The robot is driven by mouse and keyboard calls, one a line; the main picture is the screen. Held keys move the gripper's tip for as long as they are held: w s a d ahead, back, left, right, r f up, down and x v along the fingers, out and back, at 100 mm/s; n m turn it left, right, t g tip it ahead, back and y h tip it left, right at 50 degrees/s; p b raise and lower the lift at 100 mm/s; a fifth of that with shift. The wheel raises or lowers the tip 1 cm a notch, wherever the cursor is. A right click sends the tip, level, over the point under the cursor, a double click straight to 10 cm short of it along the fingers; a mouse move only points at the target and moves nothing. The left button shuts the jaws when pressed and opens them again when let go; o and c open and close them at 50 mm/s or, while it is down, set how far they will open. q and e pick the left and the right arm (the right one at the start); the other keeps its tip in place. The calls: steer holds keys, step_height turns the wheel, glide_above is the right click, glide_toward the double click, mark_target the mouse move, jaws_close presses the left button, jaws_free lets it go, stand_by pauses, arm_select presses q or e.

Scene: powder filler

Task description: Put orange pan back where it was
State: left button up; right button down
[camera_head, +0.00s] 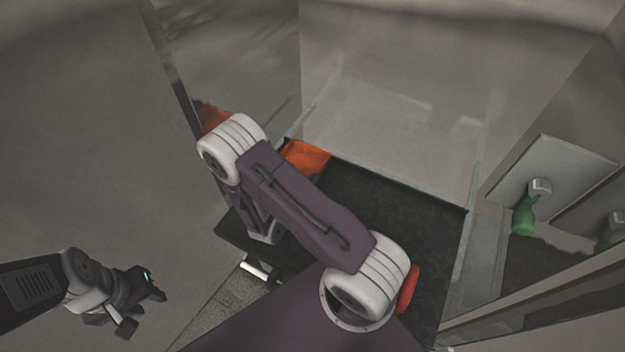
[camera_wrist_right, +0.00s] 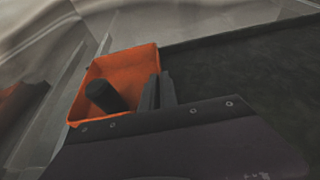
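The orange pan (camera_head: 306,158) is at the far left corner of the dark surface in the head view, partly hidden by my right arm. In the right wrist view the pan (camera_wrist_right: 140,60) is an open box with a dark cylinder (camera_wrist_right: 103,96) showing inside it. A dark finger of my right gripper (camera_wrist_right: 158,92) is close against the pan's right wall. I cannot tell whether it grips the wall. My right gripper's tips are hidden in the head view. My left gripper (camera_head: 146,308) hangs empty at the lower left, its fingers apart, far from the pan.
The dark work surface (camera_head: 425,220) lies between clear or reflective panels (camera_head: 390,80). A red object (camera_head: 408,288) shows beside my right arm. A green object (camera_head: 523,215) is at a knob on a panel (camera_head: 560,180) at the right. The surface right of the pan looks clear.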

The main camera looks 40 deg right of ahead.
steer(key=shift+s+f, duration=0.1)
steer(key=shift+f, duration=0.05)
steer(key=c, duration=1.6)
jaws_free()
steer(key=shift+c, duration=0.2)
